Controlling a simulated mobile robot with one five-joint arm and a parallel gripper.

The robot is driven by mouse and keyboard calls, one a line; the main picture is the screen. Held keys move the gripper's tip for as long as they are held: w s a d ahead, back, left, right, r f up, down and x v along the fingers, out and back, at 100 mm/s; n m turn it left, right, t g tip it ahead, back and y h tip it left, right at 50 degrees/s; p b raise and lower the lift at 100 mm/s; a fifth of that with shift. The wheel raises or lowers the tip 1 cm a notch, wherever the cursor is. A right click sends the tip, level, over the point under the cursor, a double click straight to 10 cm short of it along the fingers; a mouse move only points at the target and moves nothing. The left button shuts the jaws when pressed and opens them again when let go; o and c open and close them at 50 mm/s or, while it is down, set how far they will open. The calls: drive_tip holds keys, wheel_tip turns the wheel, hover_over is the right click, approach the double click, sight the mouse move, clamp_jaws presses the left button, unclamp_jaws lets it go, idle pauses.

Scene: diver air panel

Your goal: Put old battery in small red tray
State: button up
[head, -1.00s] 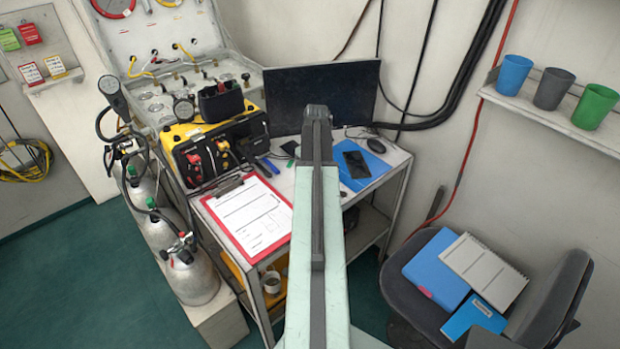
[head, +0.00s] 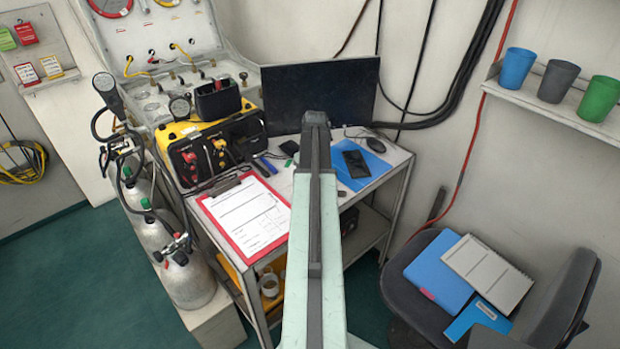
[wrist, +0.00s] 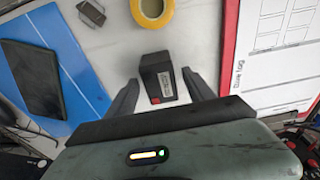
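A small dark box-shaped battery (wrist: 158,82) with a label and a red corner is on the white tabletop in the wrist view. I cannot tell from its label whether it is the old one. My gripper (wrist: 160,76) is open, with one finger on each side of the battery and a gap visible on both sides. In the head view my arm hides the gripper and the battery. I cannot make out a small red tray in either view.
A yellow tape roll (wrist: 152,10) and a small metal-and-dark item (wrist: 90,12) lie near the battery. A blue folder with a dark phone (wrist: 32,68) lies left, a red clipboard (head: 246,216) right in the wrist view. A monitor (head: 320,92) and yellow case (head: 212,150) stand behind.

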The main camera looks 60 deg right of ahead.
wheel_tip(320, 180, up, 12)
drive_tip(key=s+p, duration=0.1)
drive_tip(key=p, duration=1.1)
drive_tip(key=shift+s+a, duration=0.2)
drive_tip(key=shift+r, duration=0.1)
